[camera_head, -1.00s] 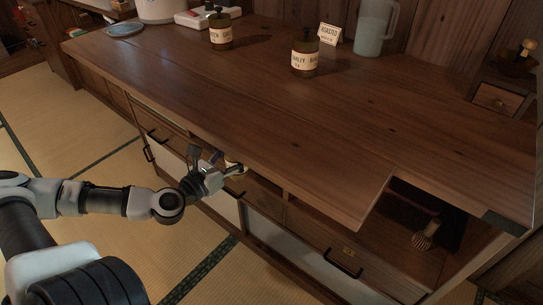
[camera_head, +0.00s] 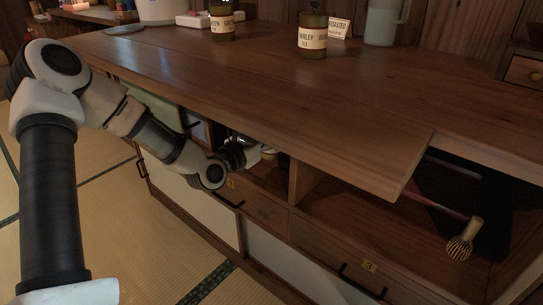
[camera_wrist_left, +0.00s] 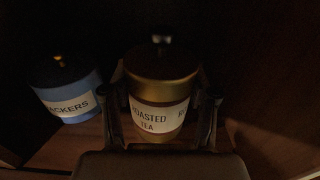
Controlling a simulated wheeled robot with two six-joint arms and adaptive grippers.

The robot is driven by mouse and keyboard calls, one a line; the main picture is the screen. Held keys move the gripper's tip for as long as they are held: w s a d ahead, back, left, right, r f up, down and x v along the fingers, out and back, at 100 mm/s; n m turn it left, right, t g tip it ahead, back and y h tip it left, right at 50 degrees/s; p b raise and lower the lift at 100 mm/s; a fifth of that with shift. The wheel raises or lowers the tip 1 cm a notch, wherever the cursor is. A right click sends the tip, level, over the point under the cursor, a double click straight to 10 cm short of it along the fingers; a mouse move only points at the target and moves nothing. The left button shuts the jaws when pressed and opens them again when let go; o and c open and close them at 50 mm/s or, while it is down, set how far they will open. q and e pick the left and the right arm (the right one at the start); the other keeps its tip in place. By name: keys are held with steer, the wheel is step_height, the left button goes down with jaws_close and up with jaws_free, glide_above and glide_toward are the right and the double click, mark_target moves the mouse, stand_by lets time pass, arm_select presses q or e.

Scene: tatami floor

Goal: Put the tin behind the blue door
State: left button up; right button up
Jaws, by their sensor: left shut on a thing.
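A gold-brown tin (camera_wrist_left: 163,88) labelled "ROASTED TEA" stands upright between the fingers of my left gripper (camera_wrist_left: 164,105) in the left wrist view. The gripper is shut on it. In the head view my left gripper (camera_head: 246,153) reaches into an open compartment under the counter, and a small pale part of the tin (camera_head: 269,153) shows at its fingers. My right gripper is not in view.
A blue tin (camera_wrist_left: 66,91) labelled "CRACKERS" stands left of the held tin. The counter (camera_head: 290,95) overhangs the compartment. An upright divider (camera_head: 299,182) stands to its right. A whisk (camera_head: 464,240) is farther right. Two labelled jars stand on the counter.

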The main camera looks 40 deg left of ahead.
mark_target(264, 153)
arm_select(q)
step_height(264, 153, down, 5)
steer(key=b, duration=0.3)
steer(key=shift+w, duration=0.15)
steer(key=shift+r, duration=0.3)
steer(key=shift+f, duration=0.2)
steer(key=o, duration=1.4)
steer(key=shift+o, duration=0.2)
steer(key=shift+r, duration=0.1)
